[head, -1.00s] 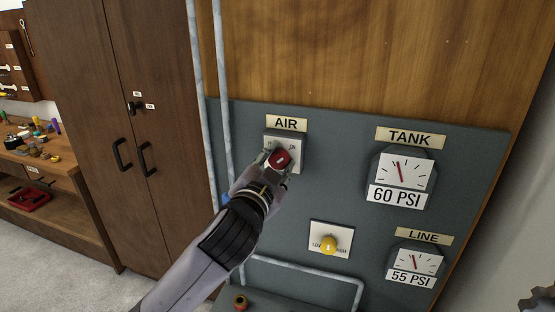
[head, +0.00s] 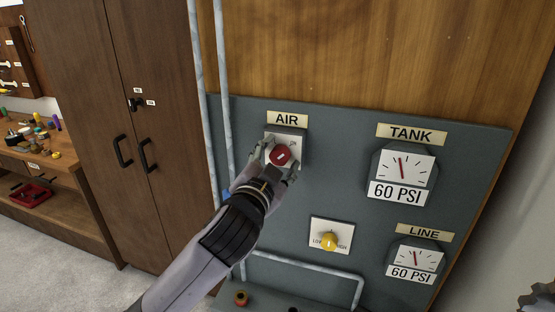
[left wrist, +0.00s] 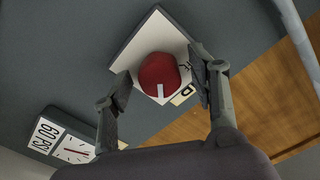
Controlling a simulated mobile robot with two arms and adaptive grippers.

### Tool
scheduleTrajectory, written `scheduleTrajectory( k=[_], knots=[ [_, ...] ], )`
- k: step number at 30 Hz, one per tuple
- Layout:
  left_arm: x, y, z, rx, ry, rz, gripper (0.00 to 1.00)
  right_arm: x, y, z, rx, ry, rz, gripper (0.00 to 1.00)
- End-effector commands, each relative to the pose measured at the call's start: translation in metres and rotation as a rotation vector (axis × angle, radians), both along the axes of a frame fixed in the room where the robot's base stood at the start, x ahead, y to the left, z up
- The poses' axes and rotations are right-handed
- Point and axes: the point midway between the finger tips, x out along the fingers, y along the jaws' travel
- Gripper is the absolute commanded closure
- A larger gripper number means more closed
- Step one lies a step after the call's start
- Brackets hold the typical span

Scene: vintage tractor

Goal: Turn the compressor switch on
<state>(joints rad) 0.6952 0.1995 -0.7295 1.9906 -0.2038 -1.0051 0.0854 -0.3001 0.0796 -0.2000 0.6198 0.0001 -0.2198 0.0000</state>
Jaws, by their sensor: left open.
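The compressor switch is a red round knob (head: 281,155) with a white mark, on a white plate (head: 298,142) under the AIR label (head: 287,120). My left gripper (head: 280,161) is at the knob, its two fingers spread on either side of it. In the left wrist view the red knob (left wrist: 159,74) sits between the open fingers (left wrist: 163,80), with visible gaps at both sides. Its white mark points toward the bottom of that view, near a partly hidden letter on the plate. The fingers and knob hide part of the plate's lettering.
The TANK gauge (head: 403,170) and LINE gauge (head: 416,259) at right both read 60 PSI. A yellow knob (head: 329,241) is below the switch. Grey pipes (head: 222,90) run at the panel's left, beside a wooden cabinet (head: 160,200).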

Motion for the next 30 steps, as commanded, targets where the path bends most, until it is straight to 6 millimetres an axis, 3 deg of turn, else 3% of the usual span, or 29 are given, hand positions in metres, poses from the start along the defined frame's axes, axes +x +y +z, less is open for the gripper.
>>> scheduleTrajectory(
  k=[5, 15, 21, 30],
  knots=[
    [-0.011, 0.003, 0.000, -0.001, 0.000, -0.001, 0.47, 0.000, -0.002, 0.000, -0.002, 0.000, 0.001, 0.63],
    [-0.076, 0.024, -0.001, -0.002, 0.001, -0.002, 0.47, 0.000, 0.000, 0.000, -0.001, 0.000, 0.000, 0.63],
    [-0.104, 0.034, -0.001, -0.001, 0.001, -0.001, 0.47, 0.000, 0.000, 0.000, 0.000, 0.000, 0.000, 0.63],
    [-0.114, 0.037, 0.000, 0.000, 0.000, 0.000, 0.47, 0.000, 0.000, 0.000, 0.000, 0.000, 0.000, 0.63]
  ],
)
